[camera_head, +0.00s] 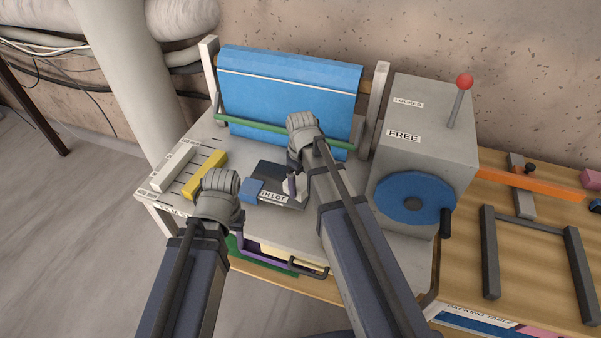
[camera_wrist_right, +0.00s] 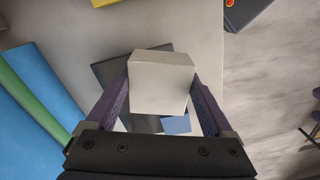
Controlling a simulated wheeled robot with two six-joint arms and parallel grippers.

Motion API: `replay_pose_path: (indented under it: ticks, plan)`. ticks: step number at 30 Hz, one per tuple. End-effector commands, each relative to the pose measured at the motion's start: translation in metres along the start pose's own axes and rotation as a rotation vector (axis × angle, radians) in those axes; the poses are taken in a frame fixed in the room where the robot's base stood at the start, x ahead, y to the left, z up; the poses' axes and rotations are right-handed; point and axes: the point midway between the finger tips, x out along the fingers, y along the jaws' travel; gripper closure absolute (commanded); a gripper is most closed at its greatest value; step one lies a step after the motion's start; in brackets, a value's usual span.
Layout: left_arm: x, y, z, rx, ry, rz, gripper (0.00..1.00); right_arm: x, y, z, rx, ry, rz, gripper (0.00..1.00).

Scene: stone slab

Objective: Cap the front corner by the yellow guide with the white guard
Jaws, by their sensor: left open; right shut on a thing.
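The dark slab (camera_head: 272,172) lies on the grey tabletop, with a white label near its front edge. A blue piece (camera_head: 251,189) sits at its left end; it also shows in the wrist view (camera_wrist_right: 176,125). The yellow guide (camera_head: 205,175) is a bar to the left of the slab. My right gripper (camera_head: 293,186) is shut on the white guard (camera_wrist_right: 160,80), a pale block between its purple fingers, over the slab. The gap between guard and slab cannot be judged. My left gripper (camera_head: 218,205) is open in front of the yellow guide, its fingertips mostly hidden.
A white bar (camera_head: 174,166) lies left of the yellow guide. A blue roll (camera_head: 288,90) with a green rod (camera_head: 260,130) stands behind the slab. A grey box (camera_head: 425,150) with a blue wheel (camera_head: 415,198) and red-knobbed lever stands right. A drawer handle (camera_head: 308,268) is at the front.

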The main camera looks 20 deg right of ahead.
Motion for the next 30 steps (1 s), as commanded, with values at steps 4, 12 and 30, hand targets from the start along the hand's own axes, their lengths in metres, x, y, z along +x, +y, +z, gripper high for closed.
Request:
replay_pose_path:
  ticks: [4, 12, 30]
  plan:
    - [-0.012, -0.001, 0.001, 0.000, 0.000, 0.000, 0.50, -0.012, 0.000, -0.001, -0.203, 0.000, 0.000, 0.67]
    - [-0.014, -0.001, 0.001, 0.001, 0.000, 0.000, 0.50, -0.015, 0.001, -0.002, -0.335, 0.000, 0.000, 0.67]
    - [-0.001, 0.000, 0.000, 0.000, 0.000, 0.000, 0.50, -0.001, 0.001, -0.002, -0.333, -0.001, -0.004, 0.67]
